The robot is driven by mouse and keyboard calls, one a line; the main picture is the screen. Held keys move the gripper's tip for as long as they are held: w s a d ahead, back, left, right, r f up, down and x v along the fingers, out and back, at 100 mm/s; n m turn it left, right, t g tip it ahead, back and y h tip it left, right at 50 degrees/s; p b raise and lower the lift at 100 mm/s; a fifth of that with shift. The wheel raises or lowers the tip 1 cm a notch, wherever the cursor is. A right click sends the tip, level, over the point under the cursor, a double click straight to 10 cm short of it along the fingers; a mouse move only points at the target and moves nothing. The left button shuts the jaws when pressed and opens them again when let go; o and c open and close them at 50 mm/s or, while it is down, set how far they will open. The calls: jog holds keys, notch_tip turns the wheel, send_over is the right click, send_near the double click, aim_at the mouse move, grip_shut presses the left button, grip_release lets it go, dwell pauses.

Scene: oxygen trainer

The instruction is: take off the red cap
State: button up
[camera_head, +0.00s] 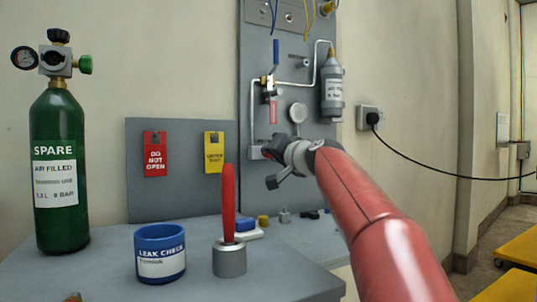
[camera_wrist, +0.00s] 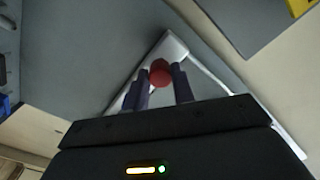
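The red cap (camera_wrist: 160,72) shows in the wrist view as a small round red end between my gripper's two dark fingers. My gripper (camera_wrist: 160,80) has one finger along each side of it, with no clear gap, so it looks shut on the cap. The cap sits in front of pale metal pipework. In the head view my gripper (camera_head: 268,160) is at the lower part of the grey wall panel (camera_head: 257,190), and the cap is hidden behind it.
A gauge (camera_head: 298,113), a blue-handled valve (camera_head: 276,55) and a grey cylinder (camera_head: 332,88) are close above my gripper. On the bench stand a green SPARE bottle (camera_head: 60,165), a blue tub (camera_head: 160,253) and a red stick in a grey holder (camera_head: 229,260).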

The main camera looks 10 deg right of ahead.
jog(key=o, duration=0.4)
jog(key=s+m, duration=0.1)
jog(key=s+m+p, duration=0.1)
jog(key=m, duration=0.1)
jog(key=shift+s+d+m, duration=0.1)
jog(key=shift+d+m, duration=0.2)
jog(key=shift+d, duration=0.1)
jog(key=shift+m+p, duration=0.75)
jog(key=shift+m, duration=0.95)
